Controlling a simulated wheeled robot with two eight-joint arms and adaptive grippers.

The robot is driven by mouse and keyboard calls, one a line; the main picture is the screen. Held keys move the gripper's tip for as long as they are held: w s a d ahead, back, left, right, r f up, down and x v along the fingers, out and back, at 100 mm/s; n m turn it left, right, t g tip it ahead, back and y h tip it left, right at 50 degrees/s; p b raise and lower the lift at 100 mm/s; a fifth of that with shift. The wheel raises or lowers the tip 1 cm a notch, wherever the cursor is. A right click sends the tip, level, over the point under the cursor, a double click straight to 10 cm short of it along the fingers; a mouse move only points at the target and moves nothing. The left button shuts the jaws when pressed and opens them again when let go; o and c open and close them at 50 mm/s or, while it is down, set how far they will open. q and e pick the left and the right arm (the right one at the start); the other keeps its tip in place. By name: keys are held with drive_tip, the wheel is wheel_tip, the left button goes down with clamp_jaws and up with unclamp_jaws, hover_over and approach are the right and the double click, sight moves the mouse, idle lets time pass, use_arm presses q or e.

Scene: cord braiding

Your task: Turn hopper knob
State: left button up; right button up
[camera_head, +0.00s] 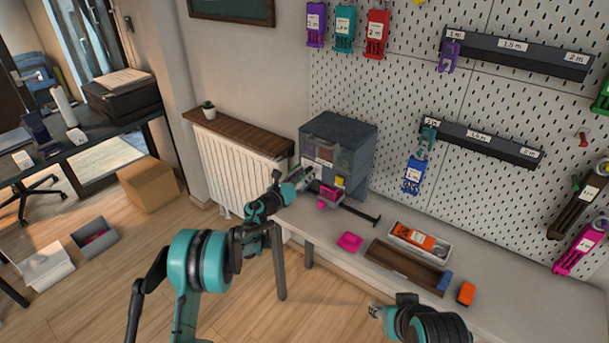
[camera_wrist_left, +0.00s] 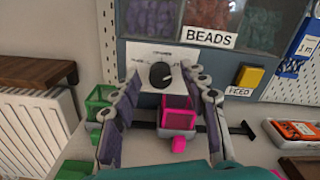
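The bead hopper (camera_head: 352,140) is a grey-blue box on the bench against the pegboard, with beads behind its clear front. Its black knob (camera_wrist_left: 160,75) sits on a white dial plate (camera_wrist_left: 148,55) in the left wrist view. My left gripper (camera_wrist_left: 165,82) is open, its two fingers spread on either side of the knob, seen apart from it in the picture. In the head view my left gripper (camera_head: 308,176) is in front of the hopper's lower left. Whether a finger touches the knob cannot be told. My right gripper (camera_head: 375,312) is low at the bottom, its fingertips small and partly hidden.
A pink cup (camera_wrist_left: 178,112) stands below the dial, with a green bin (camera_wrist_left: 98,100) left of it. A yellow FEED button (camera_wrist_left: 249,77) is right of the knob. A wooden tray (camera_head: 405,268) and a pink piece (camera_head: 349,242) lie on the bench. A radiator (camera_head: 238,170) stands left.

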use_arm(q)
clamp_jaws()
drive_tip(key=shift+n, duration=0.3)
drive_tip(key=n, duration=0.4)
drive_tip(key=n+b, duration=0.1)
drive_tip(key=n, duration=0.4)
drive_tip(key=shift+a+f+n, duration=0.1)
drive_tip(key=shift+n, duration=0.3)
drive_tip(key=n, duration=0.3)
drive_tip(key=shift+n, duration=0.3)
drive_tip(key=n, duration=0.3)
drive_tip(key=shift+n, duration=0.4)
drive_tip(key=n, duration=0.5)
drive_tip(key=shift+f+n, duration=0.1)
drive_tip(key=shift+n, duration=0.6)
